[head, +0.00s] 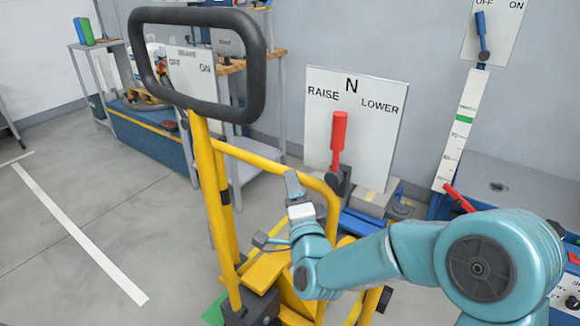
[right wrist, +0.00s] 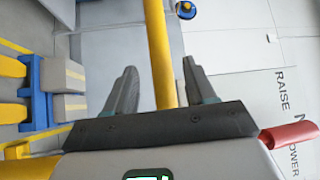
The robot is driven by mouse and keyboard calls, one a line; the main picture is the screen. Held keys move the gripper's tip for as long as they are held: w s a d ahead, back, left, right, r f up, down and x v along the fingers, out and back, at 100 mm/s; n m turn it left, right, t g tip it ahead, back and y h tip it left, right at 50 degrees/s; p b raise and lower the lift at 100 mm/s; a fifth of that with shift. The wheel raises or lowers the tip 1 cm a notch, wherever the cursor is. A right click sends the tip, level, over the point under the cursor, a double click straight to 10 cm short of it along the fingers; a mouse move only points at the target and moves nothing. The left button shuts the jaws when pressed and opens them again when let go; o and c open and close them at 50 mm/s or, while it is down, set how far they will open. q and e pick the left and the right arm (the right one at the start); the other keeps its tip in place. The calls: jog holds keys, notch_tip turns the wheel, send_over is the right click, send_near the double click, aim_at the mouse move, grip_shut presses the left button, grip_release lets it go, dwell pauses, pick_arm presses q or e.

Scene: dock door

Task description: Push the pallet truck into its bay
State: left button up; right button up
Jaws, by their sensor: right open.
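The yellow pallet truck (head: 203,178) stands upright in the middle of the head view, with a black loop handle at its top. My right gripper (head: 293,186) is beside the truck's curved yellow side tube, low and right of the handle. In the right wrist view my open right gripper (right wrist: 159,66) has a yellow tube (right wrist: 160,30) running between its two fingers in the picture. I cannot tell whether the fingers touch it. My left gripper is not in view. A white floor line (head: 80,233) lies at the left; I cannot tell whether it marks the bay.
A RAISE/N/LOWER panel (head: 318,110) with a red lever (head: 339,140) stands behind the truck. A blue lever (head: 481,35) is at the top right, above a scale (head: 458,130). Shelves (head: 95,85) and a blue-sided platform (head: 150,140) stand at the back left. The left floor is clear.

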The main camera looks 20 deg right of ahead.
jog(key=shift+w+d+r+p, duration=0.1)
jog(key=shift+w+p, duration=0.25)
jog(key=shift+w, duration=0.55)
jog(key=shift+w+d+r+p, duration=0.1)
jog(key=shift+w+p, duration=0.2)
jog(key=shift+w, duration=0.55)
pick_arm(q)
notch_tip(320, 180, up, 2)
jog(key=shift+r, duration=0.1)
pick_arm(e)
jog(key=shift+c, duration=0.3)
